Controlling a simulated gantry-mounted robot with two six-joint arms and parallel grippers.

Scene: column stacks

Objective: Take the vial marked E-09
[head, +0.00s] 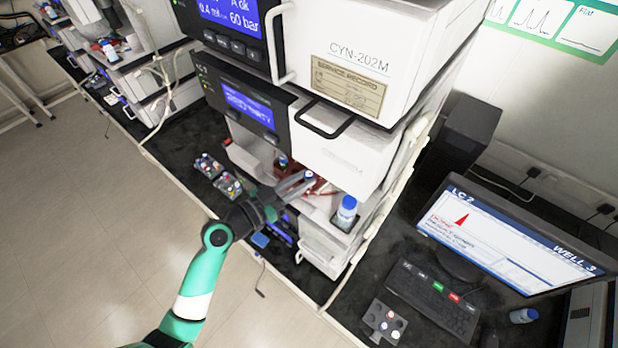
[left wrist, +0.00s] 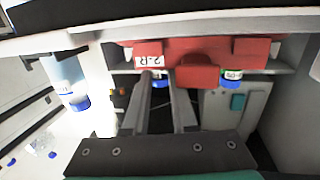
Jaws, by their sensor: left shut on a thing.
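My left gripper (head: 303,181) reaches into the open bay of the middle instrument, at the red rack (head: 322,188). In the left wrist view its two fingers (left wrist: 165,88) are shut on a blue-capped vial (left wrist: 160,82) at the front of the red rack (left wrist: 198,75). I cannot read E-09 on any vial. The held vial's body is mostly hidden. My right gripper is not in view.
A blue-capped bottle (head: 346,212) stands right of the bay; one also shows in the left wrist view (left wrist: 72,88). Two small vial trays (head: 208,165) (head: 228,186) lie on the dark bench at left. A keyboard (head: 432,299) and monitor (head: 512,240) stand at right.

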